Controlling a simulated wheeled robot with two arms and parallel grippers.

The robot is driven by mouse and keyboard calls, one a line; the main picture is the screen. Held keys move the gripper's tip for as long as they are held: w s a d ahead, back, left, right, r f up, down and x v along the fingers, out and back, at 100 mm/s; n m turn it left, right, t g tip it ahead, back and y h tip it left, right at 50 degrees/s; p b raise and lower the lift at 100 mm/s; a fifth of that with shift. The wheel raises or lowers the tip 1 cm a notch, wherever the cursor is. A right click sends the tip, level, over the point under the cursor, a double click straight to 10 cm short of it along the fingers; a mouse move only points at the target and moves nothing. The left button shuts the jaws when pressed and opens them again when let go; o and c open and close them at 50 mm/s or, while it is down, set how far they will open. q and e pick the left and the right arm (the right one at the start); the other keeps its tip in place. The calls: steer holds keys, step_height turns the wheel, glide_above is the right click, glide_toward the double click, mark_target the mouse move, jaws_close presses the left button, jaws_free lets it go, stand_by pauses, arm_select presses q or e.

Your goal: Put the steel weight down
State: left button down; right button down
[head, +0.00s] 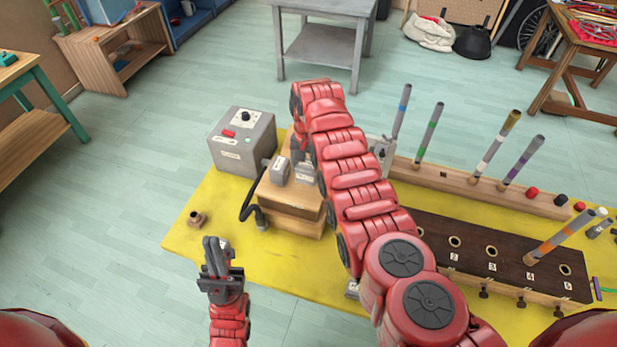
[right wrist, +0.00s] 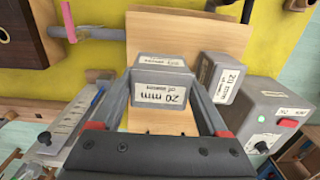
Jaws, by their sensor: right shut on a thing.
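My right gripper (right wrist: 162,88) is shut on a grey steel weight (right wrist: 163,72) with a white "20 mm" label. The weight is over the light wooden block (right wrist: 185,30); I cannot tell whether it touches the wood. In the head view the held weight (head: 306,174) shows partly below my right arm, at the top of the wooden block (head: 290,222). A second, similar steel weight (right wrist: 222,77) sits beside it, apart, and also shows in the head view (head: 277,171). My left gripper (head: 220,256) is empty above the yellow mat's front left, its fingers close together.
A grey control box (head: 243,140) stands left of the block, with a black cable (head: 247,205) nearby. A small brown piece (head: 196,219) lies on the yellow mat (head: 185,240). To the right are a rack of upright tubes (head: 480,190) and a dark board with numbered holes (head: 475,251).

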mark_target(309, 175)
steer(key=shift+w+d+f+b, duration=0.2)
steer(key=shift+w+b, duration=0.1)
steer(key=shift+b, duration=0.75)
step_height(309, 175, down, 3)
steer(key=shift+f+b, duration=0.15)
steer(key=shift+b, duration=0.9)
steer(key=shift+r, duration=0.2)
steer(key=shift+f, duration=0.1)
jaws_free()
